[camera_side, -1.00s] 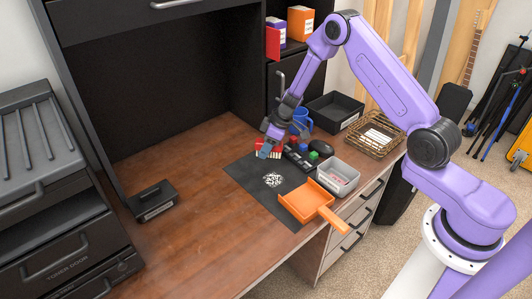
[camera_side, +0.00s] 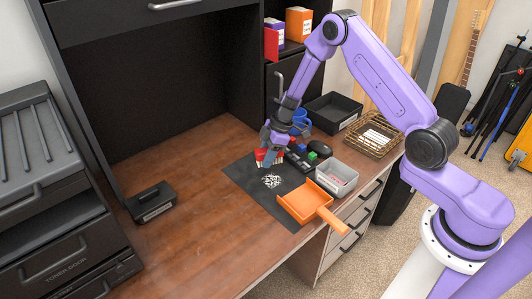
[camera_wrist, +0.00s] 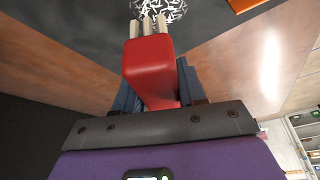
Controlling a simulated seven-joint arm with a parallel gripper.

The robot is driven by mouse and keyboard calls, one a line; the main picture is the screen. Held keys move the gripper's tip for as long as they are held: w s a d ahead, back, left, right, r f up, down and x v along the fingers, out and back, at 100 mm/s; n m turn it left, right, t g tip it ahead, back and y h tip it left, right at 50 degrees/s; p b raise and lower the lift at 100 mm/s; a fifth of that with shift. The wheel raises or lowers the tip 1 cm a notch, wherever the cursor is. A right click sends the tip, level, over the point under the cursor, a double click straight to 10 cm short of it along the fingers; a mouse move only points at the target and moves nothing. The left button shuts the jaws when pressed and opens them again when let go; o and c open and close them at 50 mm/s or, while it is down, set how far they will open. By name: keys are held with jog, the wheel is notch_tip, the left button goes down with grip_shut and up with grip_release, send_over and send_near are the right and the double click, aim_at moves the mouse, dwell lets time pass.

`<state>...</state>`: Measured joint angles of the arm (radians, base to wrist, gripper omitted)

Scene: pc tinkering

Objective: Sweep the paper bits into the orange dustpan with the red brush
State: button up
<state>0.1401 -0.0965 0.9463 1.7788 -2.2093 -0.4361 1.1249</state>
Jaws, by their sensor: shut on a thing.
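My gripper (camera_side: 275,142) is shut on the red brush (camera_side: 261,155) at the back edge of the black mat (camera_side: 250,175). In the wrist view the red brush (camera_wrist: 150,65) sits between my fingers, its pale bristles pointing at the paper bits (camera_wrist: 160,10). The white paper bits (camera_side: 271,181) lie in a small pile on the mat, just in front of the brush. The bristles look very near the pile; I cannot tell if they touch it. The orange dustpan (camera_side: 304,203) lies at the front right of the mat, its open side facing the pile and its handle past the desk edge.
A grey bin (camera_side: 337,178) stands right of the dustpan. Several small coloured items (camera_side: 312,155) and a blue mug (camera_side: 300,120) stand behind the mat. A black tray (camera_side: 334,112) and a wire basket (camera_side: 374,136) are farther right.

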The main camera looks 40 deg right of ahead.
jog(key=s+n, duration=0.1)
jog(key=s+a+n+g, duration=0.1)
jog(key=n, duration=0.1)
jog(key=s+n, duration=0.1)
jog(key=n, duration=0.1)
jog(key=shift+s+a+f+g+y, duration=0.3)
jog(key=shift+a+f+g+y, duration=0.05)
jog(key=shift+g+y, duration=0.05)
send_over(262, 186)
jog(key=s+d, duration=0.2)
jog(key=f, duration=0.5)
jog(key=shift+s+a, duration=0.15)
jog(key=shift+a, duration=0.1)
jog(key=shift+w+f, duration=0.2)
jog(key=shift+w, duration=1.05)
jog(key=shift+f, duration=0.65)
jog(key=shift+s, duration=0.1)
